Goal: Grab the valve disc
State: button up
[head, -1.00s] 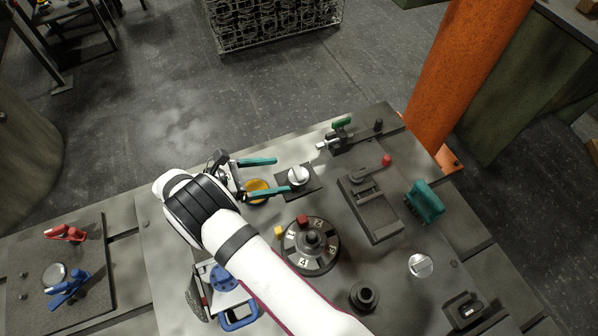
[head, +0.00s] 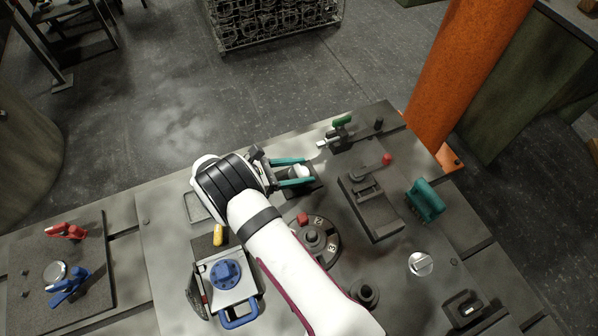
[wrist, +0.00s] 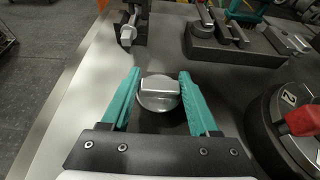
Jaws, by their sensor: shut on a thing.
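The valve disc is a silver round piece with a raised flat bar across its top. It sits over a dark square pad (head: 312,190) near the table's far edge, and I cannot tell whether it touches the pad. In the wrist view the disc (wrist: 160,100) lies between the teal fingers. My gripper (head: 308,171) is shut on the disc (head: 301,170), one finger on each side. The gripper also shows in the wrist view (wrist: 160,76). The fingers hide part of the disc in the head view.
A clamp with a green handle (head: 341,122) stands just beyond the fingertips. A round black numbered dial (head: 322,243) with a red block is close on the near side. A dark fixture with a red knob (head: 386,160) stands right. Another silver disc (head: 421,264) lies further right.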

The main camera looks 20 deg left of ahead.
grip_shut()
jog(key=shift+r, duration=0.1)
